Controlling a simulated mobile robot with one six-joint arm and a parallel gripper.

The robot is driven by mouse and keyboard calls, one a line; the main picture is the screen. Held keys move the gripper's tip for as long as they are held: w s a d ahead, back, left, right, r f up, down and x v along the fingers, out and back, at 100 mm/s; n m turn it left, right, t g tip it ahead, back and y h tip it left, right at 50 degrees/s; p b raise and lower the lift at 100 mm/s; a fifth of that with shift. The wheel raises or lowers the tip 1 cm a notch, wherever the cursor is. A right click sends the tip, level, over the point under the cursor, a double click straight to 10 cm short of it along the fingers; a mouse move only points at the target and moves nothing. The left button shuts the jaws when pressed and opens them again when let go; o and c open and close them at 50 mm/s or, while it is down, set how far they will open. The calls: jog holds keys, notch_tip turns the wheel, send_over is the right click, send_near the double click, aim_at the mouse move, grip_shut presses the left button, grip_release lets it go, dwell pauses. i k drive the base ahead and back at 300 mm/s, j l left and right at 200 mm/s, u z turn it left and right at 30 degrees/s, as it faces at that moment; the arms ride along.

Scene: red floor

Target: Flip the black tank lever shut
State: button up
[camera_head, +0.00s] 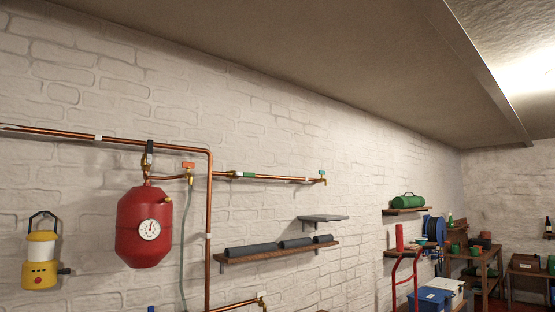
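The red tank (144,229) hangs at the left, with a round white gauge (149,230) on its front. A small black lever (150,147) sits on the valve (147,161) above the tank, where a short copper line drops from the horizontal pipe. The lever looks upright, across the horizontal pipe and roughly in line with the short drop; it is too small to tell its exact angle. Nothing touches it. My gripper is not in view.
Copper pipe (209,240) runs along and down the white brick wall. An orange lever (188,165) and grey hose (185,245) are right of the black lever. A yellow lantern (40,262) hangs at left. A wooden shelf (275,253) projects from the wall.

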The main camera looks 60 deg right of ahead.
aim_at(150, 142)
jog(key=z, duration=0.8)
